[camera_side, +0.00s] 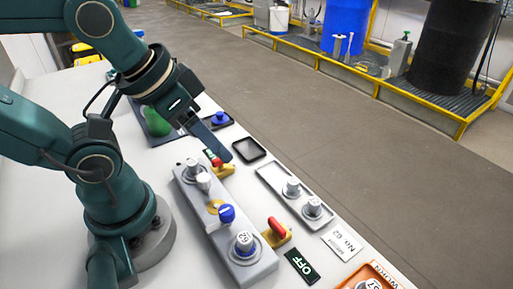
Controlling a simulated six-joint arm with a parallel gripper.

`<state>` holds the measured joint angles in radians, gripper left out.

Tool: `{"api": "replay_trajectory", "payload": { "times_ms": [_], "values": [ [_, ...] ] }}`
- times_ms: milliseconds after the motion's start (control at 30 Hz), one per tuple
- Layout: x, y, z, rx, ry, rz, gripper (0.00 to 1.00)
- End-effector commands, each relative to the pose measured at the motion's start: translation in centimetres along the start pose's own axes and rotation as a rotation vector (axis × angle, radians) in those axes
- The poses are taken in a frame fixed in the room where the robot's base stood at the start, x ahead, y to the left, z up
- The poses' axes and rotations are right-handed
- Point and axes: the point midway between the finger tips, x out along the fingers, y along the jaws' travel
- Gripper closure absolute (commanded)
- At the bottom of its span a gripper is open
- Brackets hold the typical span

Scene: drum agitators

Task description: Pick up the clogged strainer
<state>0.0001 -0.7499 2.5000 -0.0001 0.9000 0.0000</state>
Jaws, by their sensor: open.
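A grey block (212,222) lies on the white table. A grey cap-like part with a dark-marked top (244,243) sits at its near end, ringed in blue; another grey part (192,168) sits at its far end. I cannot tell for sure which is the clogged strainer. My gripper (222,152) is open and empty above the table, beyond the block's far end. Its fingers overlap in this view, so the gap is hard to see.
Red-handled valves (278,230) and a blue knob (227,213) stick up by the block. A grey tray (297,200) holds two similar grey parts. An orange tray (391,276) marked WORN is partly cut off at bottom right. A small black tray (249,149) looks empty.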

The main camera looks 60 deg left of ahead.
Motion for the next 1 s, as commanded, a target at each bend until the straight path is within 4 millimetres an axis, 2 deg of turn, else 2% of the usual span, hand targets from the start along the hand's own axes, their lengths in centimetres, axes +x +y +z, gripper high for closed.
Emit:
{"api": "replay_trajectory", "payload": {
  "times_ms": [400, 433, 767, 1000],
  "values": [
    [0.00, 0.00, 0.00, 0.000, 0.000, 0.000, 0.45],
    [0.00, 0.00, 0.00, 0.000, 0.000, 0.000, 0.35],
    [0.00, -0.01, 0.00, -0.009, 0.000, 0.000, 0.35],
    [-0.23, 0.27, -0.70, -0.214, -0.015, 0.006, 0.35]
  ]
}}
